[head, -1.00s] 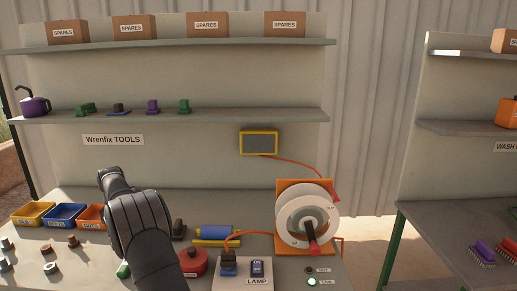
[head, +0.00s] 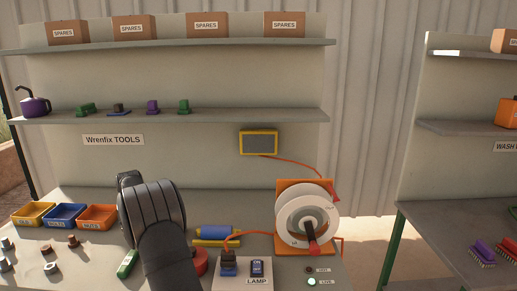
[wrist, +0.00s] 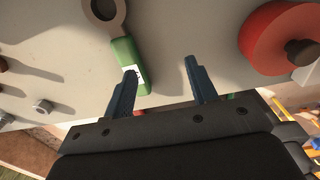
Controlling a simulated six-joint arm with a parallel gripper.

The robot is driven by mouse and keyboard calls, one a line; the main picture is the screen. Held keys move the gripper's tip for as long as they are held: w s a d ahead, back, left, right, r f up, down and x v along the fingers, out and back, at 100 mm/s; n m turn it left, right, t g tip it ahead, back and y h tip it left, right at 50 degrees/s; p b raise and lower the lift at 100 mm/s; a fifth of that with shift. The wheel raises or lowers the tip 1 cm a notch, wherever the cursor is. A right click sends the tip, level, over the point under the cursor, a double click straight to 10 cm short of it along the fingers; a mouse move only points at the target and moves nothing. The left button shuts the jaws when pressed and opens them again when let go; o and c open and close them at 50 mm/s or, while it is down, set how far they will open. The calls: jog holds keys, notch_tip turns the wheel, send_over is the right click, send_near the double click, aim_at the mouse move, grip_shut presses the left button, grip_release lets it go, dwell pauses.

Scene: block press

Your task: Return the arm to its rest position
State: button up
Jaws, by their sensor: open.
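My gripper (wrist: 160,68) is open in the wrist view, with two blue fingers apart and nothing between them. Its left finger overlaps the end of a green-handled tool (wrist: 127,58) in the picture; I cannot tell whether they touch. In the head view my dark grey arm rises from the bottom edge over the bench (head: 88,262), and the fingers are hidden. The green tool also shows in the head view (head: 127,265), just left of my arm.
A red round object (head: 201,262) is just right of my arm, partly hidden. Yellow, blue and orange bins (head: 97,216) stand left. A blue cylinder (head: 215,233), a lamp switch (head: 257,269) and a cable reel (head: 307,218) are right. A shelf (head: 180,116) runs behind.

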jog(key=d+r, duration=0.4)
jog(key=d, duration=0.2)
jog(key=s+a+f, duration=0.2)
jog(key=s+a, duration=0.4)
jog(key=s, duration=0.5)
jog(key=s+a+f, duration=0.3)
jog(key=s+a, duration=0.3)
jog(key=s, duration=0.4)
jog(key=s+d+f, duration=0.1)
jog(key=s+f, duration=0.1)
jog(key=s, duration=0.9)
jog(key=s+d+f, duration=0.1)
jog(key=s+f, duration=0.1)
jog(key=s, duration=0.8)
jog(key=shift+s+d+f+m, duration=0.25)
jog(key=shift+s+f+m, duration=0.05)
jog(key=shift+s+f, duration=0.1)
